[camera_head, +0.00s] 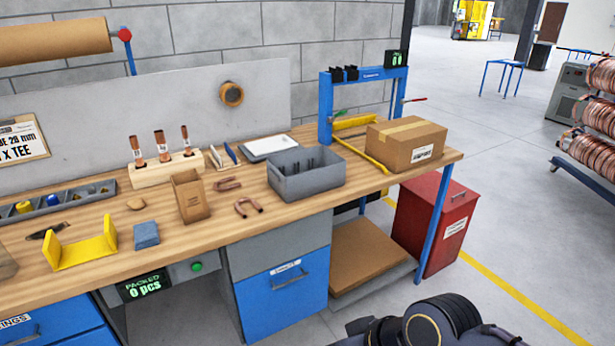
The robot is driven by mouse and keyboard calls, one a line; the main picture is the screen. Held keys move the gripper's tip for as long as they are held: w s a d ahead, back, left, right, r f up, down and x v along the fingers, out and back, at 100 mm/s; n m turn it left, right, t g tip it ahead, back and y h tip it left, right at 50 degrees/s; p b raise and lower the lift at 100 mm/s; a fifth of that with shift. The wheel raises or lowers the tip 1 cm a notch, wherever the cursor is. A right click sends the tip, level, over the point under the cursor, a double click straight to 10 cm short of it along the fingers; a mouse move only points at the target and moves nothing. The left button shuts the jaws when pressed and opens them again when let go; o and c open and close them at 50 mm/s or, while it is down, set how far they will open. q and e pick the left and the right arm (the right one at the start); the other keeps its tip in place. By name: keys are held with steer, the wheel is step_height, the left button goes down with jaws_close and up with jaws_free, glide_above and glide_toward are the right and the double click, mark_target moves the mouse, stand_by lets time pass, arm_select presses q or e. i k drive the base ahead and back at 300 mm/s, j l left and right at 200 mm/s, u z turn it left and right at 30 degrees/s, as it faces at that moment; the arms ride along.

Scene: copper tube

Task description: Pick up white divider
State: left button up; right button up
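A white, flat, tray-like piece (262,149) lies on the wooden workbench, behind and left of a grey bin (308,186). A slim pale piece (215,158) lies to its left, beside a blue-handled tool (231,153). I cannot tell for sure which of the white pieces is the divider. The grey bin's near wall is plain, and dark upright shapes show inside it. Neither gripper shows in the head view. Only a dark, rounded part of my arm shows at the bottom right, well away from the bench.
A cardboard box (405,144) and a blue frame (326,105) stand at the bench's right end. A wooden block with copper tubes (166,170), an open brown carton (190,196), copper bends (247,207) and a yellow bracket (82,251) stand or lie further left.

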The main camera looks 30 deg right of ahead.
mark_target(217, 156)
steer(key=i+l, duration=0.45)
steer(key=i, duration=0.15)
steer(key=i+l, duration=0.45)
steer(key=i, duration=0.15)
steer(key=i+l, duration=0.45)
steer(key=i, duration=0.15)
